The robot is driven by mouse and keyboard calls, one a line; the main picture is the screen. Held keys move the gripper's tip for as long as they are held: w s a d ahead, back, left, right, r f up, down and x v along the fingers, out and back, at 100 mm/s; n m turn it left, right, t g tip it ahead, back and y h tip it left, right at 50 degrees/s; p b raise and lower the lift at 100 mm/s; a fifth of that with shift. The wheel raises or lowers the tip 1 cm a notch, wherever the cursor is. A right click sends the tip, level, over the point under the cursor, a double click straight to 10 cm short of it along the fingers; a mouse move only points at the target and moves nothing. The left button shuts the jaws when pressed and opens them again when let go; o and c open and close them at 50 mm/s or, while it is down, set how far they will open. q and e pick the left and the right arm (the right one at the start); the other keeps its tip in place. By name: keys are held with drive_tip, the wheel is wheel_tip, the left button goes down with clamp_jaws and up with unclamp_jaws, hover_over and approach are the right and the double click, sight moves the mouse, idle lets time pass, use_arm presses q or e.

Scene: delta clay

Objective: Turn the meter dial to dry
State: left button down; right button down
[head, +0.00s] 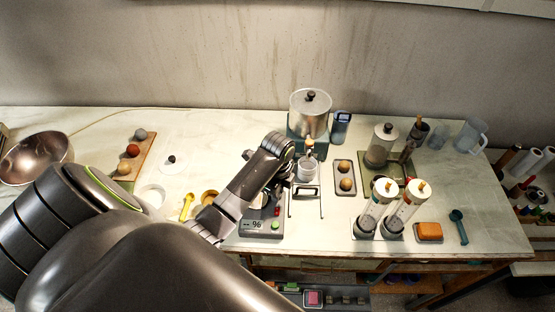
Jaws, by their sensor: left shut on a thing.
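The meter (260,231) is a grey box near the front of the table. Its dark display reads "-- %". My left arm reaches across from the left and covers the meter's back part. My left gripper (275,196) points down there, shut on what appears to be the meter dial. The dial is mostly hidden behind the arm, so its setting cannot be read. My right gripper is not in view.
A metal stand (306,190) with a white cup (307,168) is close right of the gripper. Behind are a steel pot (310,103) and a blue handheld device (341,121). A copper bowl (35,158) is far left.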

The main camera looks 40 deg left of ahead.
use_arm(q)
drive_tip(key=shift+d, duration=0.1)
idle(0.4)
drive_tip(key=c, duration=1.3)
unclamp_jaws()
